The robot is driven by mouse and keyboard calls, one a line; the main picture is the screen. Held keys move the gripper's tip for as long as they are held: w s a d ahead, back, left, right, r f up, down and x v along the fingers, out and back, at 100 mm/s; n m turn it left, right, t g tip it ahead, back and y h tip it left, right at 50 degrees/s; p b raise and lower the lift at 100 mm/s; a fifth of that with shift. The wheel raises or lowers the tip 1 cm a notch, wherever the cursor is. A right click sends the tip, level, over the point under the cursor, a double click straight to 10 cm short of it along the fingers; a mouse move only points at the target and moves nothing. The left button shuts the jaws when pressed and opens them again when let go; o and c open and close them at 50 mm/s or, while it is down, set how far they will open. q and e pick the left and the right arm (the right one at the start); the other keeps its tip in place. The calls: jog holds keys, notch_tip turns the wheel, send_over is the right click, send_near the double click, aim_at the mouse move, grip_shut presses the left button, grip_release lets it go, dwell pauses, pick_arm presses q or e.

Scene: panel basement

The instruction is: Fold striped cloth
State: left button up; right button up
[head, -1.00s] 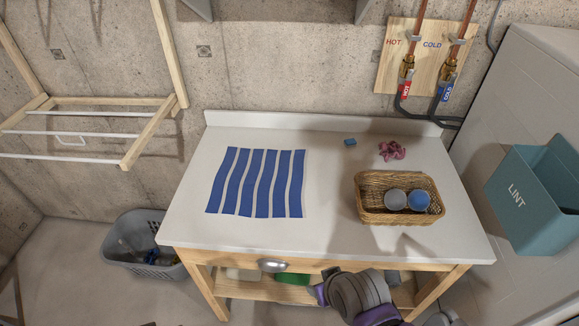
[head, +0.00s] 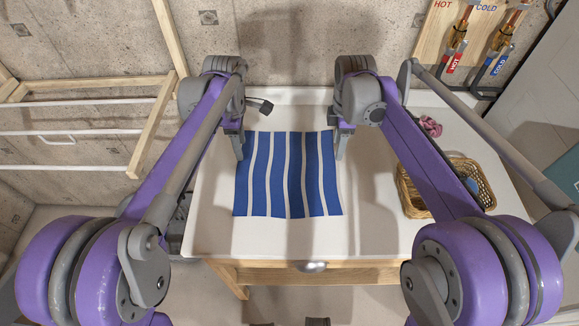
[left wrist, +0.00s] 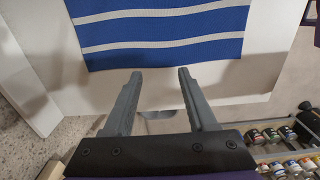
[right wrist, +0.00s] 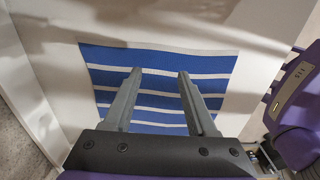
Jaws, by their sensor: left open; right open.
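The blue-and-white striped cloth (head: 287,175) lies flat and spread out on the white tabletop. My left gripper (head: 240,150) is open by the cloth's far left corner. In the left wrist view, its empty fingers (left wrist: 160,74) point at an edge of the cloth (left wrist: 165,55). My right gripper (head: 340,152) is open by the far right corner. In the right wrist view, its empty fingers (right wrist: 160,75) appear over the cloth (right wrist: 160,62). I cannot tell whether either gripper touches the cloth.
A wicker basket (head: 412,203) stands right of the cloth, partly behind my right arm. A pink scrunchie (head: 431,126) lies at the back right. A wooden drying rack (head: 150,130) is at the left. The tabletop (head: 290,236) in front of the cloth is clear.

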aim_at(246, 169)
pick_arm(q)
notch_tip(246, 169, down, 7)
jog(key=shift+d+f, duration=0.1)
pick_arm(e)
notch_tip(246, 169, down, 7)
jog(key=shift+f, duration=0.1)
pick_arm(q)
jog(key=shift+f, duration=0.4)
pick_arm(e)
jog(key=shift+f, duration=0.4)
pick_arm(q)
jog(key=shift+s+f, duration=0.1)
jog(key=shift+f, duration=0.1)
pick_arm(e)
jog(key=shift+s+f, duration=0.1)
jog(key=shift+f, duration=0.1)
pick_arm(q)
jog(key=shift+s, duration=0.1)
jog(key=shift+c, duration=1.3)
pick_arm(e)
jog(key=shift+s+r, duration=0.1)
jog(key=shift+c, duration=1.3)
pick_arm(q)
grip_shut()
pick_arm(e)
grip_shut()
